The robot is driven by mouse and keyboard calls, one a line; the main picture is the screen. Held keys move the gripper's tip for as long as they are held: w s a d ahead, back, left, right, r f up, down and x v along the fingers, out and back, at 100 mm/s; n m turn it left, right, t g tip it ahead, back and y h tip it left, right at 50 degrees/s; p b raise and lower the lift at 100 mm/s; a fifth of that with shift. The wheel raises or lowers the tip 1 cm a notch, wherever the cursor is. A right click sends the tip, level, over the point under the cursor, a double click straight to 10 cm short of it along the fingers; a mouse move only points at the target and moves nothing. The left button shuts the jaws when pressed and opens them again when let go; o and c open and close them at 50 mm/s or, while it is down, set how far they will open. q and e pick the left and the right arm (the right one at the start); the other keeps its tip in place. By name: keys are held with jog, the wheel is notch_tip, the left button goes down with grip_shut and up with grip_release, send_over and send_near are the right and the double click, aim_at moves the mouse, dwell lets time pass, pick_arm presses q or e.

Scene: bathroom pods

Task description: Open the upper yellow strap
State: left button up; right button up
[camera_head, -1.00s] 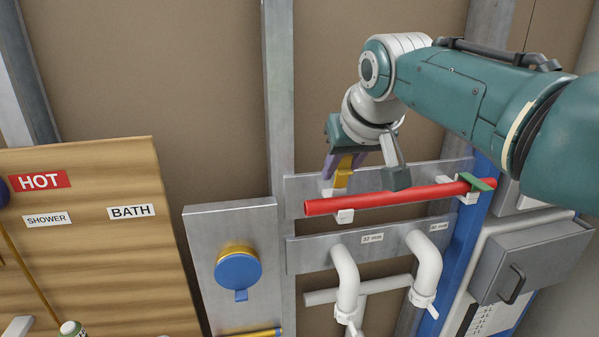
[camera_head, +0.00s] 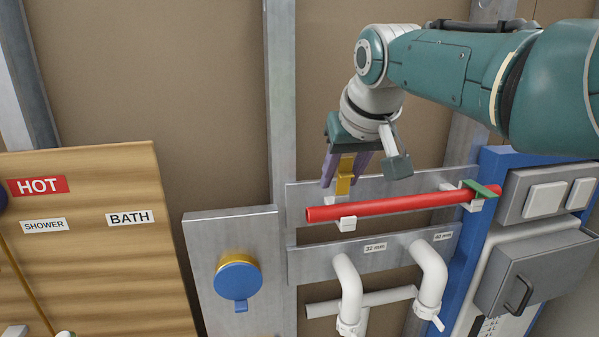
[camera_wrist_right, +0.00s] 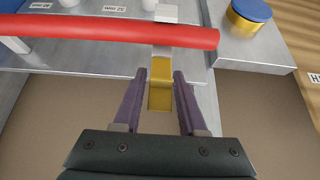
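The yellow strap (camera_head: 345,177) stands up off the red pipe (camera_head: 400,207) near its left end, on the wall side, and does not lie across the pipe. In the right wrist view the strap (camera_wrist_right: 160,94) reaches from the red pipe (camera_wrist_right: 110,32) toward my right gripper (camera_wrist_right: 158,98). My right gripper (camera_head: 344,172) is open. Its two purple fingers are on either side of the strap, with visible gaps to it. A green strap (camera_head: 481,188) lies across the pipe's right end. My left gripper is not in view.
White clips (camera_head: 348,224) carry the pipe on a metal rail. White bent pipes (camera_head: 348,287) stand below. A blue round cap (camera_head: 238,281) is on the left plate, and a grey box (camera_head: 535,272) is at right.

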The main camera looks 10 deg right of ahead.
aim_at(347, 160)
jog(key=shift+o, duration=1.1)
jog(key=shift+p+v, duration=0.95)
jog(key=shift+v, duration=0.55)
jog(key=shift+s+r, duration=0.15)
jog(key=shift+r, duration=0.2)
jog(key=b+v, duration=0.2)
jog(key=v, duration=0.3)
jog(key=shift+s, duration=0.1)
jog(key=shift+s+r, duration=0.25)
jog(key=shift+r, duration=0.25)
